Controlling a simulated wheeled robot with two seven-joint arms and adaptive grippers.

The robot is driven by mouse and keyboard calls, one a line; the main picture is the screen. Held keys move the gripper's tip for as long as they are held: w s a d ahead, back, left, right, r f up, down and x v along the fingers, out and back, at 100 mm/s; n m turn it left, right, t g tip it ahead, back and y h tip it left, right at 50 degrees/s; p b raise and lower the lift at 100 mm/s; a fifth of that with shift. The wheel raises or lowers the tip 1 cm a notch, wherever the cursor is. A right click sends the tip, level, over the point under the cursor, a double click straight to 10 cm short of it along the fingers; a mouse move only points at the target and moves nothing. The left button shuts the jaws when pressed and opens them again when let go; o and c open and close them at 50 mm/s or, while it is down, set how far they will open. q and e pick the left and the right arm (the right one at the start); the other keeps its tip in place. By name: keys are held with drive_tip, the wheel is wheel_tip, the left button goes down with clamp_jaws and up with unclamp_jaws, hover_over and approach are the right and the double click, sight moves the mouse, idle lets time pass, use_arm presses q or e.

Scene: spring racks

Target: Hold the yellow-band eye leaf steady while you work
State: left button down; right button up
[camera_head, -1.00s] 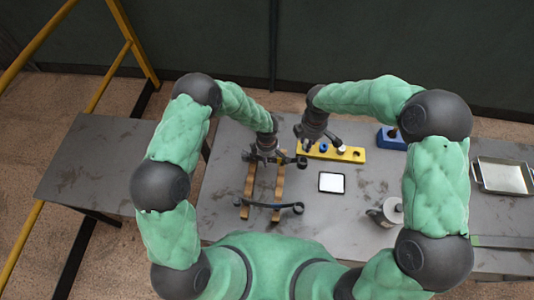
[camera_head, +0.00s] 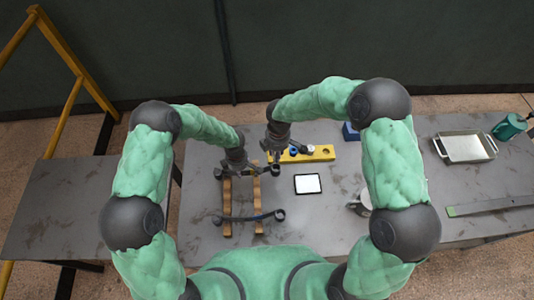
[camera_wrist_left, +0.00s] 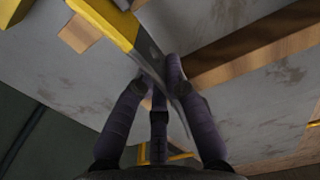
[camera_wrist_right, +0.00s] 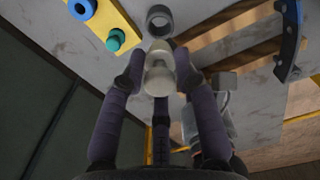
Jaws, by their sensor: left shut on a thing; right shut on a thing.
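In the left wrist view, my left gripper (camera_wrist_left: 165,85) is shut on a grey leaf (camera_wrist_left: 150,55) with a yellow part along it. My left gripper also shows in the head view (camera_head: 238,170), over the far end of two wooden rails (camera_head: 227,195). My right gripper (camera_wrist_right: 158,80) is shut on a pale, round bushing-like piece (camera_wrist_right: 158,68). Just beyond it in the right wrist view is a grey ring-shaped eye (camera_wrist_right: 148,20). I cannot tell whether piece and eye touch. In the head view my right gripper (camera_head: 276,153) is close to the left one.
A yellow block (camera_head: 322,154) holds a blue ring (camera_wrist_right: 82,8) and a green piece (camera_wrist_right: 116,40). A dark leaf (camera_head: 250,218) lies across the near rails. A white-faced panel (camera_head: 308,184), blue block (camera_head: 350,132), metal tray (camera_head: 440,147) and green-ended strip (camera_head: 490,206) are to the right.

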drive_tip(key=shift+f, duration=0.15)
drive_tip(key=shift+f, duration=2.5)
drive_tip(key=shift+f, duration=1.45)
idle(0.7)
drive_tip(key=o, duration=1.5)
drive_tip(key=shift+r, duration=0.1)
drive_tip(key=shift+c, duration=0.2)
drive_tip(key=shift+r, duration=0.1)
drive_tip(key=shift+r, duration=3.4)
